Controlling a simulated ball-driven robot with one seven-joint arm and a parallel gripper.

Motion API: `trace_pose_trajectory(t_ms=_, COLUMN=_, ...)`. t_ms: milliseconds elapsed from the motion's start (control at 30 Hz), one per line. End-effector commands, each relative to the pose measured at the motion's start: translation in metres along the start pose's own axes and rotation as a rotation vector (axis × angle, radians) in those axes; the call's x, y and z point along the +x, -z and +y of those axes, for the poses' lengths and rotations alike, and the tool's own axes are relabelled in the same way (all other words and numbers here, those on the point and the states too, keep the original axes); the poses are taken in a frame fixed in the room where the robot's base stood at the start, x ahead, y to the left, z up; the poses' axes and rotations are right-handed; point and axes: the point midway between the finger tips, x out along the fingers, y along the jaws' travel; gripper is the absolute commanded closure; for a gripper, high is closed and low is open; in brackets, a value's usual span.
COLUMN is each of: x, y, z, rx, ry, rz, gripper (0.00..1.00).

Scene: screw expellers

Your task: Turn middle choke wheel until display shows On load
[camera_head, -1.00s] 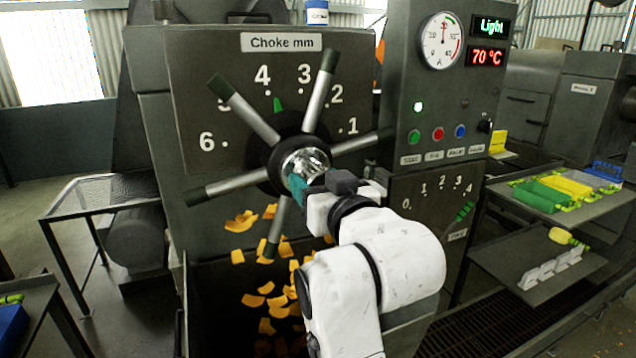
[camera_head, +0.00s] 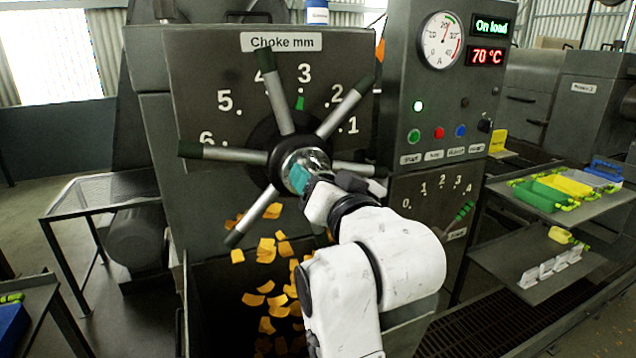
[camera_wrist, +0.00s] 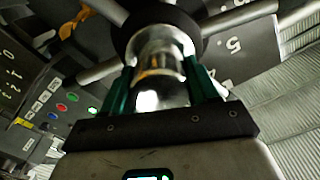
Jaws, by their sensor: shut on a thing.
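The choke wheel (camera_head: 278,103) has several metal spokes with dark grips and sits on the grey "Choke mm" panel (camera_head: 190,92). A green pointer mark (camera_head: 300,102) stands just below the 3. My gripper (camera_head: 297,178) is shut on the shiny hub of the wheel, with its teal fingers on either side; the hub (camera_wrist: 160,55) fills the middle of the wrist view between the fingers. The display (camera_head: 491,26) reads "On load" in green. My arm hides part of the wheel's lower right side.
A round gauge (camera_head: 441,40) and a red 70 °C display (camera_head: 486,57) sit on the control box, above several buttons. Orange flakes (camera_head: 266,250) fall below the wheel. Shelves with coloured trays (camera_head: 560,190) stand at the right. A table (camera_head: 85,205) stands at the left.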

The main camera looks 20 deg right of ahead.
Motion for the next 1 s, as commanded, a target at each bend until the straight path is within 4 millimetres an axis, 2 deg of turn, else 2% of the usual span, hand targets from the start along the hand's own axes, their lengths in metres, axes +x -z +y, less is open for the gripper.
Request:
trace_pose_trajectory(t_ms=267, x=0.0, y=0.0, z=0.0, rx=0.0, ry=-0.001, rz=-0.001, gripper=0.96)
trace_pose_trajectory(t_ms=300, x=0.0, y=0.0, z=0.0, rx=0.0, ry=-0.001, rz=-0.001, gripper=0.37)
trace_pose_trajectory(t_ms=500, x=0.0, y=0.0, z=0.0, rx=-0.001, ry=-0.001, rz=-0.001, gripper=0.18)
trace_pose_trajectory(t_ms=533, x=0.0, y=0.0, z=0.0, rx=-0.001, ry=0.0, rz=-0.001, gripper=0.16)
trace_pose_trajectory(t_ms=833, x=-0.003, y=0.0, z=0.0, rx=-0.001, ry=0.0, rz=0.0, gripper=0.16)
trace_pose_trajectory(t_ms=1000, x=-0.025, y=-0.001, z=0.001, rx=-0.001, ry=0.001, rz=0.001, gripper=0.16)
